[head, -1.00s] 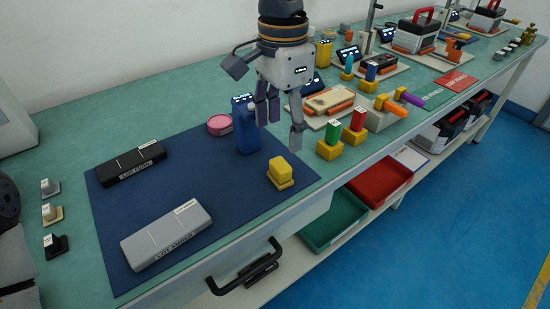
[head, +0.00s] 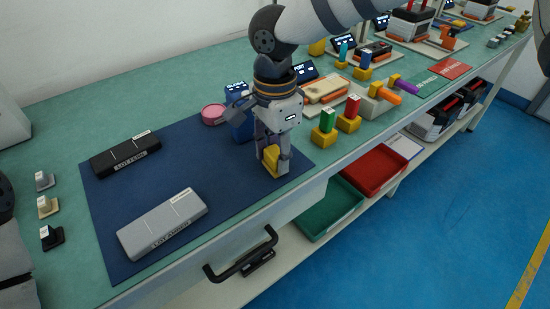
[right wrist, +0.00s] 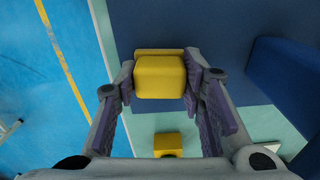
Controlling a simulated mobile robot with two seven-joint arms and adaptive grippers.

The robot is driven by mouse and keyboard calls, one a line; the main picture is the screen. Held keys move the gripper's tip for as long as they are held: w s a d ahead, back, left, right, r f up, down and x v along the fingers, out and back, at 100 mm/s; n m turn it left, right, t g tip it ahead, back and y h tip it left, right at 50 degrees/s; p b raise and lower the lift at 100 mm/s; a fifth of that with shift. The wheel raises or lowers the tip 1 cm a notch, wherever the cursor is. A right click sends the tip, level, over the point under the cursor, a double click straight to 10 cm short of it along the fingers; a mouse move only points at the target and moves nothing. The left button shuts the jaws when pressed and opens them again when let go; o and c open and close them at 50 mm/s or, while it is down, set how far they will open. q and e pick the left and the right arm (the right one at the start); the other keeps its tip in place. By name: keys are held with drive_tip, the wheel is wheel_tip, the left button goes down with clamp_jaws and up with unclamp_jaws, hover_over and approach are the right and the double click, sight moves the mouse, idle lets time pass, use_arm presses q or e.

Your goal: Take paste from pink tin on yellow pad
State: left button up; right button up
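The yellow pad (head: 271,157) is a blocky piece near the right corner of the blue mat (head: 150,192). It shows from above in the right wrist view (right wrist: 160,77), with a thin yellow edge behind it. My right gripper (head: 273,168) is lowered over it, fingers pointing down on either side. In the right wrist view the fingertips (right wrist: 159,80) lie close against both sides of the pad; I cannot tell whether they press on it. The pink tin (head: 213,114) is a low round tin at the mat's back edge. My left gripper is not in view.
A blue container (head: 239,125) stands just behind my right gripper. A black case (head: 125,154) and a grey case (head: 162,224) lie on the mat. Green (head: 327,122) and red (head: 352,110) pieces on yellow bases stand to the right. The mat's middle is clear.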

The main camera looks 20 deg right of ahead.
sight(275, 151)
wheel_tip(275, 151, up, 4)
drive_tip(key=shift+f, duration=0.25)
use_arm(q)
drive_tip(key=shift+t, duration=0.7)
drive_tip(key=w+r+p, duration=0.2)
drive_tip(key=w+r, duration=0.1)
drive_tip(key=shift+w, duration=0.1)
use_arm(e)
drive_tip(key=s+r, duration=0.9)
drive_tip(key=s, duration=0.5)
drive_tip(key=shift+a+r, duration=0.2)
